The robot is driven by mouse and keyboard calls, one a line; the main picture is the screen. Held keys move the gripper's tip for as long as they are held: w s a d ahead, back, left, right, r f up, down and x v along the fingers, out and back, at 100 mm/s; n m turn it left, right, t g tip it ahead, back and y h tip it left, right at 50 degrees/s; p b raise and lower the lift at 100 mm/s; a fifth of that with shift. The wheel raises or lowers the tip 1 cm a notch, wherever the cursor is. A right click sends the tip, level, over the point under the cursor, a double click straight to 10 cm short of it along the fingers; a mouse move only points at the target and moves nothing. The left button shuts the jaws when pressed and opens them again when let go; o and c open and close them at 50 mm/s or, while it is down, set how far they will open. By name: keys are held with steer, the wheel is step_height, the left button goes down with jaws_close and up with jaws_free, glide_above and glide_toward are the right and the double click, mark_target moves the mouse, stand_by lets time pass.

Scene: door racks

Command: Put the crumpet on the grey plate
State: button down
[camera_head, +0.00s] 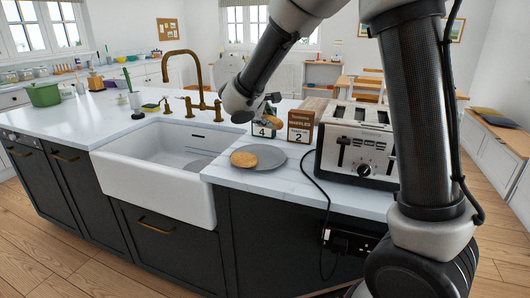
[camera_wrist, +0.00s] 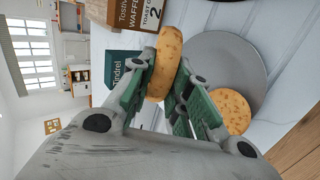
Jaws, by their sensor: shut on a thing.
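My gripper (camera_wrist: 160,95) is shut on a round, golden-brown crumpet (camera_wrist: 167,58), held edge-on between its green-padded fingers. In the head view my gripper (camera_head: 268,108) is above the worktop, behind the plate, in front of the packets; the held crumpet is hard to make out there. The round grey plate (camera_head: 267,155) lies flat on the white worktop to the right of the sink; it also shows in the wrist view (camera_wrist: 222,62). A second crumpet (camera_head: 243,159) lies on the plate's left side, and it shows in the wrist view (camera_wrist: 229,108).
A brown waffle packet (camera_head: 300,127) and a dark green packet (camera_head: 263,128) stand behind the plate. A silver and black toaster (camera_head: 357,145) is to the right, its cord hanging over the front edge. The white sink (camera_head: 160,165) and brass tap (camera_head: 197,90) are to the left.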

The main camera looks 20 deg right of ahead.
step_height(320, 180, down, 10)
steer(key=shift+r, duration=0.1)
stand_by(0.4)
steer(key=c, duration=1.5)
jaws_free()
steer(key=v, duration=0.8)
